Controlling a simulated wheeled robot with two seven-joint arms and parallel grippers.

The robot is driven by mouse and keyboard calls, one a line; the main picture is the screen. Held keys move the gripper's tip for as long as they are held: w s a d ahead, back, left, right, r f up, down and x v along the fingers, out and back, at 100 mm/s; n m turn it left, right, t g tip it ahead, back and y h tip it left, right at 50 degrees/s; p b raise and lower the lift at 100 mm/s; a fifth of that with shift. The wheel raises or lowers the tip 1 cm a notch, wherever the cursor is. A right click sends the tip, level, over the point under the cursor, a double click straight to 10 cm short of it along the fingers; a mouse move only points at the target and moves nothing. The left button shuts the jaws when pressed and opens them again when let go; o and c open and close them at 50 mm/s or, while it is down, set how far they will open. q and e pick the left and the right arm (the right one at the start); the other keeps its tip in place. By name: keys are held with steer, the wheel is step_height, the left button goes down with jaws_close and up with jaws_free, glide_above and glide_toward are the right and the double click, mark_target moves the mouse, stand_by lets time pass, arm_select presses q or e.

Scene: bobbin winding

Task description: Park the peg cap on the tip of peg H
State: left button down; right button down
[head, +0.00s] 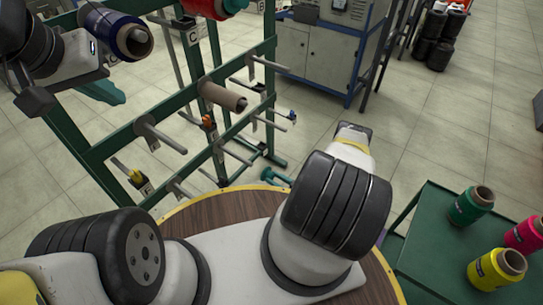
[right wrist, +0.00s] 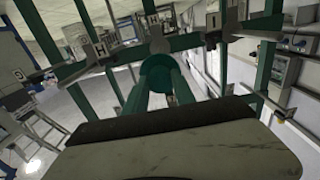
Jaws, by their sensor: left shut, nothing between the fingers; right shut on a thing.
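My right gripper (right wrist: 157,95) is shut, with its fingers running forward in the right wrist view. A round green piece at their far end looks like the peg cap (right wrist: 156,70). My left gripper (head: 40,100) is shut and empty at the upper left, close to a blue spool.
The green rack (head: 95,165) carries bare pegs, a brown tube (head: 222,97), a blue spool (head: 118,36) and a red spool. A round wooden table (head: 225,210) lies under my right arm. A green cart (head: 432,230) with several spools stands at right.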

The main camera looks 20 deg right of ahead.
steer(key=shift+w+a, duration=0.45)
steer(key=shift+w, duration=0.15)
steer(key=shift+w+a, duration=0.25)
steer(key=shift+w, duration=0.05)
steer(key=shift+x, duration=2.6)
steer(key=shift+w+a+r, duration=0.1)
steer(key=shift+w+a, duration=0.1)
steer(key=shift+w, duration=0.05)
steer(key=c, duration=1)
jaws_free()
steer(key=shift+o, duration=0.2)
